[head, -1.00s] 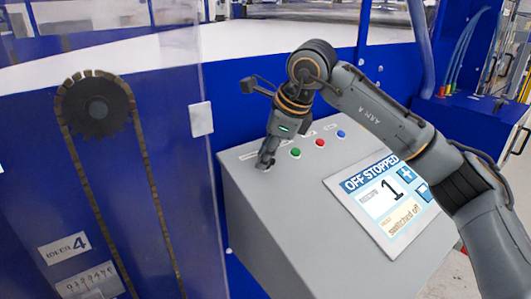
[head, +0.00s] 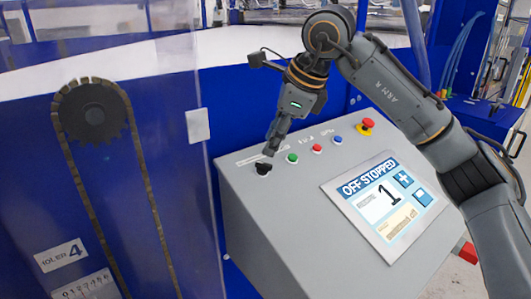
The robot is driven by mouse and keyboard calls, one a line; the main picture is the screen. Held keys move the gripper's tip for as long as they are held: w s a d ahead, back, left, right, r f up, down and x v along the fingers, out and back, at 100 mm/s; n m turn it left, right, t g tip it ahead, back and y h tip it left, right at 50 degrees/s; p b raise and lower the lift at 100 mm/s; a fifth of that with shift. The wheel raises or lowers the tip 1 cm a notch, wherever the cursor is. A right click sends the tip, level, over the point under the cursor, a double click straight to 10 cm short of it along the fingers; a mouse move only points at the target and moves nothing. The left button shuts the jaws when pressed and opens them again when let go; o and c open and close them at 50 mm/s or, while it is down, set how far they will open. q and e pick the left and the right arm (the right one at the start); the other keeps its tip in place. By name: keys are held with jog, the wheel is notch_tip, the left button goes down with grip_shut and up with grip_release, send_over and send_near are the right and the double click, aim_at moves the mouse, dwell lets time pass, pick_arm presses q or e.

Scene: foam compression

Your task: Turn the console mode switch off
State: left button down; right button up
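The console (head: 245,200) is a grey box with a sloped top. Its black mode switch (head: 263,168) sits at the upper left of the panel. The screen (head: 385,205) on the panel reads "OFF STOPPED" with a large 1. My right gripper (head: 270,150) is just above and behind the switch, fingers pointing down at it, with the knob visible below the tips. The fingers overlap in this view, so their opening does not show. My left gripper is not in view.
Green (head: 292,158), red (head: 317,149) and blue (head: 338,140) buttons run right of the switch. A red emergency stop (head: 366,126) on a yellow base is farther right. A clear guard with a chain sprocket (head: 93,108) behind it stands at left.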

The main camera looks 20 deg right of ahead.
jog(key=v, duration=0.5)
jog(key=shift+s+r, duration=0.15)
jog(key=shift+r, duration=0.05)
